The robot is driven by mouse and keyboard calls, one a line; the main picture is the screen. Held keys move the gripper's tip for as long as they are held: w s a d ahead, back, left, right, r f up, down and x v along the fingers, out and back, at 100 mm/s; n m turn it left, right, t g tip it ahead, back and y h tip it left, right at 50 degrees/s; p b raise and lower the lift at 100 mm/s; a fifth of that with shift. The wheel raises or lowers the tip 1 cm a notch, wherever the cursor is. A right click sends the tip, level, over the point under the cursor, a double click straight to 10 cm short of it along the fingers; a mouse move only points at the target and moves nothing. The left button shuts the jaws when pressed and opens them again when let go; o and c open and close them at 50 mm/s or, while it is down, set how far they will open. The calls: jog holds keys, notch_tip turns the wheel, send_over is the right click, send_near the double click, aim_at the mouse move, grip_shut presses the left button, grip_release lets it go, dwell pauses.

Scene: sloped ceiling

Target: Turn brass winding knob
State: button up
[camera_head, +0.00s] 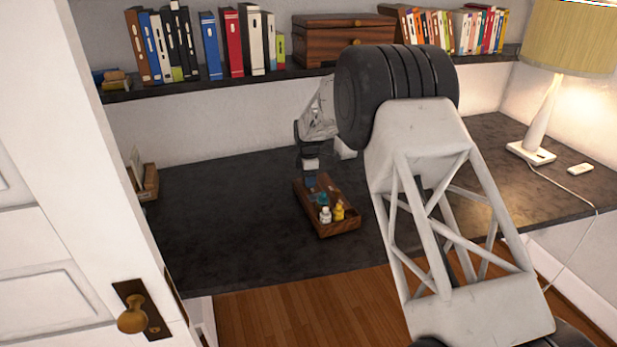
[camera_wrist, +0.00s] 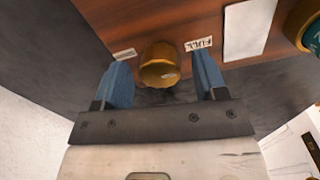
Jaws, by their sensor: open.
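In the wrist view, a round brass knob (camera_wrist: 159,66) stands out from a brown wooden face (camera_wrist: 150,22). Small white labels flank it, and the right one (camera_wrist: 198,44) seems to read FULL. My gripper (camera_wrist: 164,68) is open, one blue fingertip on each side of the knob. A gap shows between the knob and each finger; I cannot tell how deep the fingers reach. In the head view my gripper (camera_head: 311,181) is small, at the back end of a wooden tray (camera_head: 341,230) on the dark desk; the knob cannot be made out there.
A brass-rimmed round object (camera_wrist: 304,22) lies right of the knob. A bookshelf (camera_head: 290,75) runs behind; a lamp (camera_head: 541,117) stands right. A door (camera_head: 60,200) fills the left. The desk's left half is mostly clear.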

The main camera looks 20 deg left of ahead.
jog(key=shift+r, duration=3.9)
jog(key=shift+d, duration=0.1)
